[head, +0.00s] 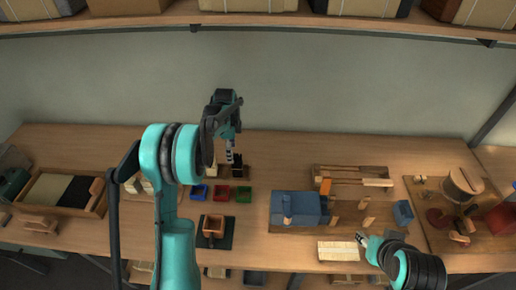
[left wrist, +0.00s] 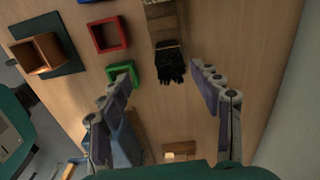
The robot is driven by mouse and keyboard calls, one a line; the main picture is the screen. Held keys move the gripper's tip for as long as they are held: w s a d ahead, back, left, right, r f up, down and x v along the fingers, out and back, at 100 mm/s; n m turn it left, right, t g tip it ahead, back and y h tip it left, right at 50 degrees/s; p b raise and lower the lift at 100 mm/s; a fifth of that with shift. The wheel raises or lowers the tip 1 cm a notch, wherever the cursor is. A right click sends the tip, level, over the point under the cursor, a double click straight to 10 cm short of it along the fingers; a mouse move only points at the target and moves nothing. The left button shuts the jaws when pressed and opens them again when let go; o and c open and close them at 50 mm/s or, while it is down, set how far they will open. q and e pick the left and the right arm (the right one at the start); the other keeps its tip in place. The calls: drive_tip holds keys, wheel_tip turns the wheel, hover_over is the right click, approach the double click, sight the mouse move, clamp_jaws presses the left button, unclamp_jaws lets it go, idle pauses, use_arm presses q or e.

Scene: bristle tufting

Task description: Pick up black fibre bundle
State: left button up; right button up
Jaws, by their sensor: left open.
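The black fibre bundle (left wrist: 170,66) shows in the left wrist view, with frayed dark ends, at the end of a wooden holder (left wrist: 163,22). In the head view the bundle (head: 238,159) is small and partly hidden by my left gripper (head: 230,152). My left gripper (left wrist: 160,70) is open, one finger on each side of the bundle in the picture, with gaps to both. Whether the bundle lies between the fingers in depth I cannot tell. My right gripper (head: 362,240) is low at the right, by a pale slatted board (head: 338,251); its jaws are too small to read.
Small blue (head: 199,192), red (head: 221,193) and green (head: 243,195) trays stand in front of the bundle. A brown box (head: 214,226) sits on a dark mat. A blue machine (head: 296,207) stands to the right.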

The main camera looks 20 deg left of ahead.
sight(237, 159)
use_arm(q)
drive_tip(key=shift+w+f, duration=0.25)
drive_tip(key=shift+w, duration=0.25)
wheel_tip(237, 159, down, 2)
drive_tip(key=shift+s+d+f+b, duration=0.15)
drive_tip(key=shift+f+b, duration=0.1)
drive_tip(key=shift+b, duration=0.15)
drive_tip(key=f, duration=0.1)
drive_tip(key=f+b, duration=0.1)
drive_tip(key=f, duration=0.1)
drive_tip(key=w+d+f, duration=0.1)
drive_tip(key=f, duration=0.1)
drive_tip(key=c, duration=1.3)
